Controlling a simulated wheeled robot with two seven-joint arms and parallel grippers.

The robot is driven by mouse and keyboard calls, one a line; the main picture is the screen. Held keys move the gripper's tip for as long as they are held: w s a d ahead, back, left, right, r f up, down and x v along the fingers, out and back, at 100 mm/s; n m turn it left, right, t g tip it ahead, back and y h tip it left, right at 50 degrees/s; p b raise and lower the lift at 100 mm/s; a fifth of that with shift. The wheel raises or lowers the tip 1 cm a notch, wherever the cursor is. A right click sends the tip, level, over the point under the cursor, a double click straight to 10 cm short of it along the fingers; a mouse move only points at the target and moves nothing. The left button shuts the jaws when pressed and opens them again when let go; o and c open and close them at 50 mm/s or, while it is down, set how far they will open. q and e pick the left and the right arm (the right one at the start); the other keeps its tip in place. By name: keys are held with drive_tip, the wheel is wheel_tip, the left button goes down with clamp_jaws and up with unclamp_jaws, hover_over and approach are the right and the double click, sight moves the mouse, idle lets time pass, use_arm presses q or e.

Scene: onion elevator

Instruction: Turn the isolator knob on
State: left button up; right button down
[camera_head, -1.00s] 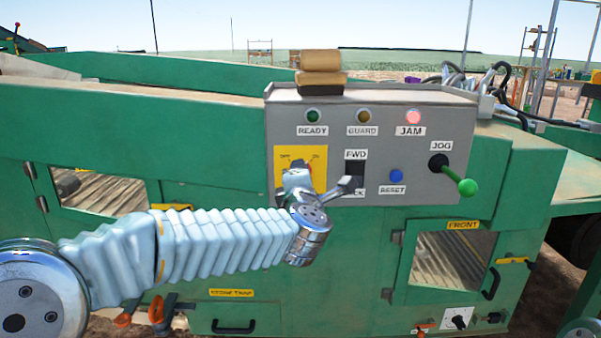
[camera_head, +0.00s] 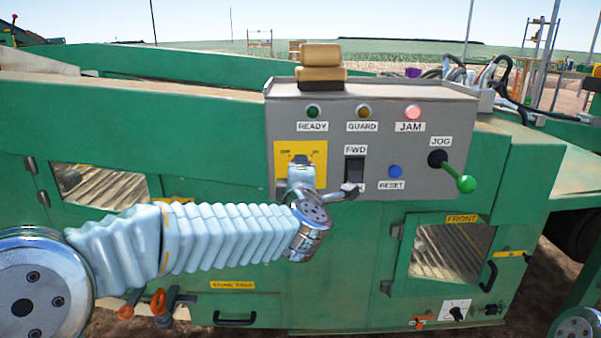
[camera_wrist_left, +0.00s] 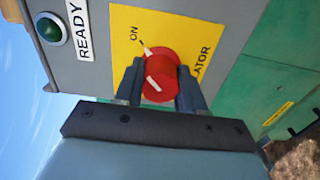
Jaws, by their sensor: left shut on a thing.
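The red isolator knob (camera_wrist_left: 160,78) sits on a yellow plate (camera_wrist_left: 195,40) of the grey control panel. My left gripper (camera_wrist_left: 158,90) is shut on it, one finger on each side, in the left wrist view. The knob has a white line on its face, and the word ON is printed just beyond it. In the head view my left gripper (camera_head: 301,170) covers the lower part of the yellow plate (camera_head: 318,166) and most of the knob. I cannot tell the knob's exact setting. My right gripper is not in view.
Right of the plate are a black FWD switch (camera_head: 354,170), a blue RESET button (camera_head: 395,172) and a green-tipped JOG lever (camera_head: 466,183). Above, the JAM lamp (camera_head: 413,113) glows red; the READY lamp (camera_head: 313,111) looks dark green. Green machine walls surround the panel.

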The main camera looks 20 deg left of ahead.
use_arm(q)
drive_tip(key=o, duration=1)
drive_tip(key=shift+o, duration=0.2)
drive_tip(key=shift+s, duration=0.1)
drive_tip(key=b+v, duration=0.1)
drive_tip(key=v, duration=1.2)
drive_tip(key=shift+s+d, duration=0.15)
drive_tip(key=shift+s, duration=0.15)
